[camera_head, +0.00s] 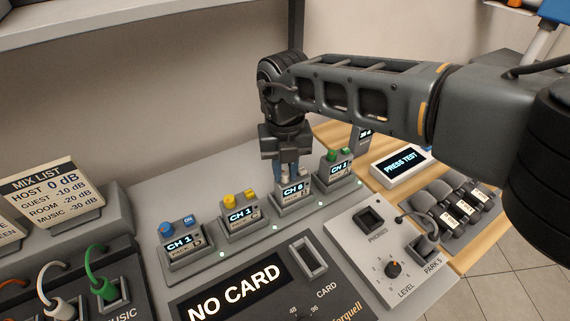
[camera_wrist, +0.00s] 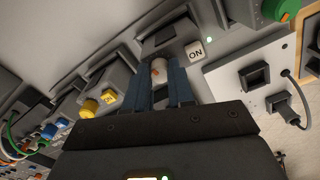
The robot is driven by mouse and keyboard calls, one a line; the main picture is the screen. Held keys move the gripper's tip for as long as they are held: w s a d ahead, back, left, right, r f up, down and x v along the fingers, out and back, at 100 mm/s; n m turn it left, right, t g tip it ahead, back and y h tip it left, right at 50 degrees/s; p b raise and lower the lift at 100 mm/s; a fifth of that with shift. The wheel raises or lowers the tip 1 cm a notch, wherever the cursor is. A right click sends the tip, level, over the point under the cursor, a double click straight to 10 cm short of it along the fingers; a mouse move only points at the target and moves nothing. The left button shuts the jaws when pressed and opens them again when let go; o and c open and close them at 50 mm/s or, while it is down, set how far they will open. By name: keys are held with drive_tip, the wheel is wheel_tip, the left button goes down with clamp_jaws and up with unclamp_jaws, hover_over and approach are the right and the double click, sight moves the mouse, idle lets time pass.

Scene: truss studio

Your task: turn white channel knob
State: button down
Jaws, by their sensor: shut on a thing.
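The white channel knob (camera_wrist: 159,70), with a small orange mark, sits on top of the third channel pack (camera_head: 296,205), whose display reads CH 6. My gripper (camera_wrist: 163,88) points down over this pack, its blue fingers shut on either side of the white knob. In the head view my gripper (camera_head: 289,172) and its fingers mostly hide the knob. A white ON button (camera_wrist: 195,51) is beside the knob, clear of the fingers.
Packs with a blue knob (camera_head: 166,229), a yellow knob (camera_head: 229,201) and a green knob (camera_head: 334,155) stand in the same row, each reading CH 1. A NO CARD panel (camera_head: 235,292) lies in front. A MIX LIST sign (camera_head: 45,190) stands at left.

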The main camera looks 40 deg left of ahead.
idle(0.4)
drive_tip(key=c, duration=0.9)
unclamp_jaws()
drive_tip(key=shift+c, duration=0.2)
